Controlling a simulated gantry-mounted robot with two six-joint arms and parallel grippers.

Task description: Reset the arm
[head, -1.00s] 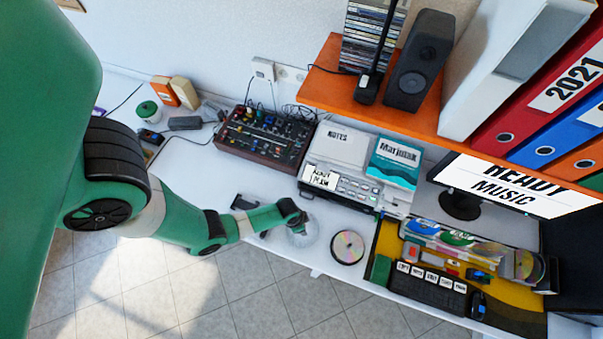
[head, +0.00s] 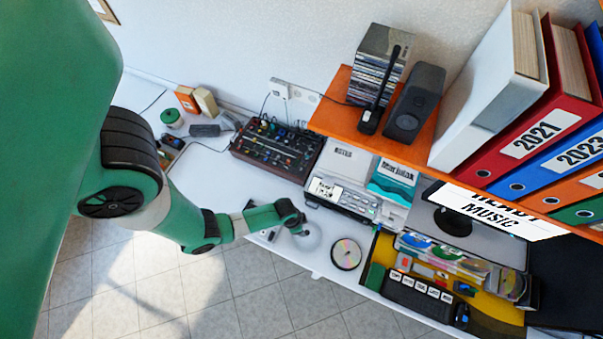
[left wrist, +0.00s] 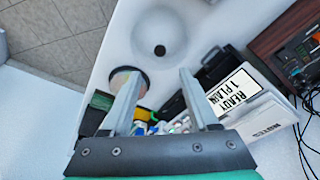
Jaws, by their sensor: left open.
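My left arm reaches over the desk from the left. Its gripper (head: 300,229) is small and blurred in the head view, at the pale round dish-like base (head: 312,245). In the left wrist view my left gripper (left wrist: 158,75) is open, with two grey fingers apart and nothing between the tips. The same white round base shows there, with a dark centre (left wrist: 160,50). A shiny disc (head: 346,254) lies on the desk to its right; it also shows in the left wrist view (left wrist: 128,80), partly behind a finger. My right gripper is not in view.
A printer-like device (head: 342,196), a mixer (head: 276,147) and a monitor (head: 480,212) stand along the back. An orange shelf (head: 338,117) holds binders and a speaker. The desk's left middle (head: 225,180) is clear.

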